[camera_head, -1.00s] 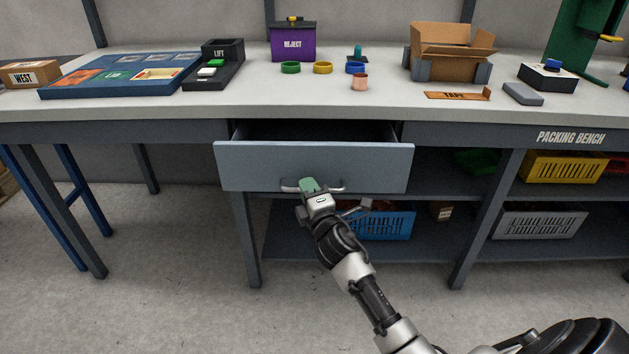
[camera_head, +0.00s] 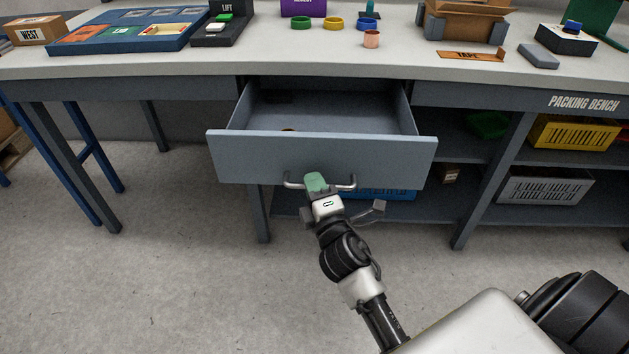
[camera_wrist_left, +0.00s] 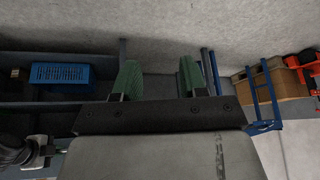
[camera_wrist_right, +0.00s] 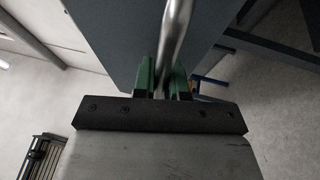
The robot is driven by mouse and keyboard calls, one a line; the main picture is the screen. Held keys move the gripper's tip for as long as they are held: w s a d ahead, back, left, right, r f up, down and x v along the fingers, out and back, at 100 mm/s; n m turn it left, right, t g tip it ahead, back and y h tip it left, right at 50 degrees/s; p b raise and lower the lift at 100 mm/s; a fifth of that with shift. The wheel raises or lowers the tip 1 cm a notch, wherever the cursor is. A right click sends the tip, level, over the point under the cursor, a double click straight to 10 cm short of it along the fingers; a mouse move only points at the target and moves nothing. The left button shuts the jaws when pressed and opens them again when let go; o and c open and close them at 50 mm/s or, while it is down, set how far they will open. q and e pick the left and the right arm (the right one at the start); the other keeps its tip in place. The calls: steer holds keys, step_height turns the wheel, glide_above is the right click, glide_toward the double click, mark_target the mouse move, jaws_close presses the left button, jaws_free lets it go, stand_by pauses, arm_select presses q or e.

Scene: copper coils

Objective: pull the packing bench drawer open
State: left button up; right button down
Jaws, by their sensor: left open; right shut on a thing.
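The packing bench drawer (camera_head: 318,157) is grey and stands well out from under the bench top in the head view. Its inside shows, with a small yellowish thing partly hidden behind the front panel. My right gripper (camera_head: 316,182) is shut on the metal bar handle (camera_head: 342,184) at the drawer's front. In the right wrist view the handle (camera_wrist_right: 176,35) runs between the green fingers of the right gripper (camera_wrist_right: 162,82). My left gripper (camera_wrist_left: 157,82) shows only in the left wrist view. Its green fingers are apart with nothing between them.
The packing bench top (camera_head: 270,64) carries several coloured rings, an open cardboard box (camera_head: 465,22), a tape holder (camera_head: 470,55) and a blue tray (camera_head: 105,40). Yellow (camera_head: 570,135) and grey (camera_head: 545,188) crates stand on shelves at right. The floor in front is clear.

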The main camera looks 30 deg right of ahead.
steer(key=c, duration=1.4)
jaws_free()
steer(key=shift+c, duration=0.2)
steer(key=shift+s+f, duration=0.1)
steer(key=shift+s, duration=0.1)
arm_select(q)
steer(key=w+d+r+t+h+b, duration=0.2)
steer(key=w+d+r+t+b, duration=0.1)
steer(key=w+r+t, duration=0.3)
steer(key=shift+w+d+m+t, duration=0.3)
steer(key=shift+w+t, duration=0.8)
steer(key=shift+w, duration=0.3)
arm_select(e)
steer(key=v, duration=1)
steer(key=shift+s, duration=0.2)
arm_select(q)
steer(key=shift+f, duration=0.1)
